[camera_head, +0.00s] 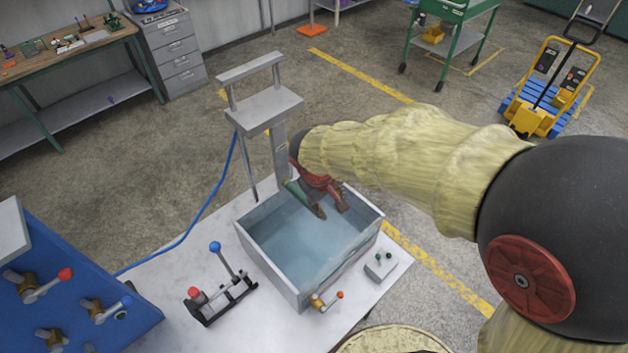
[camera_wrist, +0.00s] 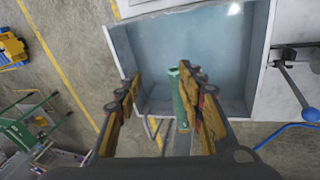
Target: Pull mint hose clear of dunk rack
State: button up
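The mint hose (camera_head: 297,193) is a short green tube that slants at the back edge of the water tank, below the grey dunk rack (camera_head: 264,111). In the wrist view the hose (camera_wrist: 175,92) lies close beside the inner side of the right finger, well apart from the left finger. My gripper (camera_head: 331,207) reaches down over the tank's back part, with its fingers spread. In the wrist view my gripper (camera_wrist: 158,78) is open, with a wide gap. I cannot tell whether the right finger touches the hose. The hose's attachment to the rack is partly hidden.
The water-filled grey tank (camera_head: 250,240) stands on a white table (camera_head: 195,325). A black clamp with a blue-knobbed lever (camera_head: 222,292) is left of it, a small grey box (camera_head: 380,267) right. A blue valve panel (camera_head: 70,290) and blue tube (camera_head: 205,205) are farther left.

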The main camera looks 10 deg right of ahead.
aim_at(304, 199)
jog(key=shift+n+h, duration=0.3)
jog(key=shift+n, duration=0.6)
jog(key=shift+w+a+f+p, duration=0.3)
jog(key=shift+w+f+p, duration=0.25)
jog(key=shift+f+p, duration=0.7)
jog(key=shift+w+a+f+p, duration=0.25)
jog(key=shift+w+f+p, duration=0.4)
jog(key=shift+f, duration=1.15)
jog(key=shift+w+a+f+p, duration=0.3)
jog(key=shift+w+f+p, duration=0.2)
jog(key=shift+f+p, duration=0.8)
jog(key=shift+f, duration=0.2)
jog(key=c, duration=0.3)
grip_shut()
